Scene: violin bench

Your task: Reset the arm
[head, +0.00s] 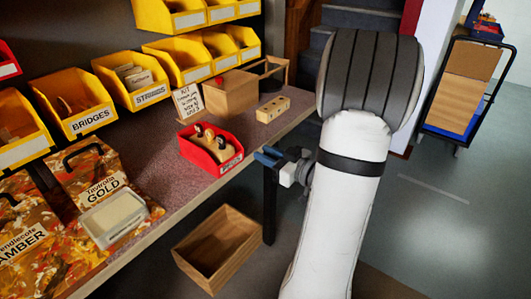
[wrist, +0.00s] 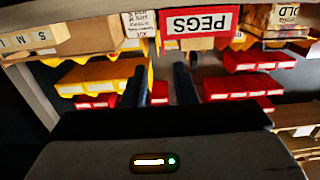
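My arm reaches in from the lower right in the head view, and my gripper (head: 267,157) is beside the bench's front edge. In the wrist view my gripper (wrist: 160,80) shows two dark fingers standing apart, with nothing between them. The red bin (head: 222,156) on the bench is just left of the gripper in the head view, apart from it as far as I can tell. It holds wooden parts with dark round tops. Its PEGS label (wrist: 197,22) shows at the top of the wrist view.
An open wooden box (head: 240,260) is below the bench edge. A wooden block with holes (head: 273,109) and a wooden box (head: 230,95) are on the bench. Yellow bins (head: 75,103) line the back. A cart (head: 458,95) stands right; the floor before it is clear.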

